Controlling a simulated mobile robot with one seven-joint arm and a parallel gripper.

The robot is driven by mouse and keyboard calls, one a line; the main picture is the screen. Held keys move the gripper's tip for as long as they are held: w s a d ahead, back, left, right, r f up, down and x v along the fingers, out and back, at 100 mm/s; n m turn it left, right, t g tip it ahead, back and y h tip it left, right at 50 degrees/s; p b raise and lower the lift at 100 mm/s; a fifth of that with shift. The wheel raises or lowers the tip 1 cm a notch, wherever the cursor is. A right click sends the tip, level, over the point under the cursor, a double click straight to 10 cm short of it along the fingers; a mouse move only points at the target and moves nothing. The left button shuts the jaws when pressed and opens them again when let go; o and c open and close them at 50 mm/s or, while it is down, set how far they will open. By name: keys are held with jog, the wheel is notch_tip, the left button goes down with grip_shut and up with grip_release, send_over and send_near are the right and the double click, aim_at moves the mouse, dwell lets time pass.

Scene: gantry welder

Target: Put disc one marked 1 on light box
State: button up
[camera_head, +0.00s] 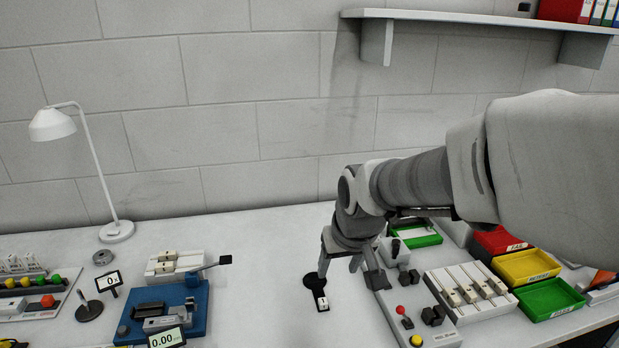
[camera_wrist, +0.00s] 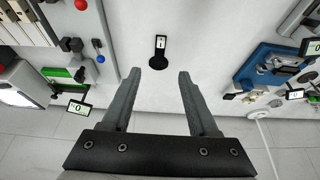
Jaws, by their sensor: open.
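A flat black disc (camera_head: 315,281) with a short handle lies on the white table in the head view. A white tag (camera_head: 322,303) sits on its handle; its mark is too small to read surely. The disc also shows in the wrist view (camera_wrist: 157,62), just beyond the fingertips, with the tag at the far end. My gripper (camera_head: 349,279) is open and empty above the table, close to the disc. In the wrist view its fingers (camera_wrist: 157,77) stand apart, with bare table between them. A bright white panel (camera_wrist: 18,98) at the left may be the light box; I cannot tell.
To the right stand a control panel with a red knob (camera_head: 401,310), a white slotted block (camera_head: 470,292), and red, yellow and green trays (camera_head: 549,299). A blue fixture (camera_head: 190,318) and a lamp (camera_head: 116,232) stand left. The table between is mostly clear.

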jog(key=w+f, duration=0.2)
jog(key=b, duration=0.2)
send_over(323, 301)
jog(key=s, duration=0.2)
jog(key=f, duration=1)
jog(key=shift+d+f, duration=0.25)
jog(key=shift+d, duration=0.1)
jog(key=shift+s+b+x, duration=0.15)
jog(key=shift+b+x, duration=0.3)
jog(key=shift+x, duration=0.9)
jog(key=shift+s+b+x, duration=0.1)
jog(key=shift+b+x, duration=0.3)
jog(key=shift+x, duration=0.95)
jog(key=shift+f, duration=0.1)
grip_shut()
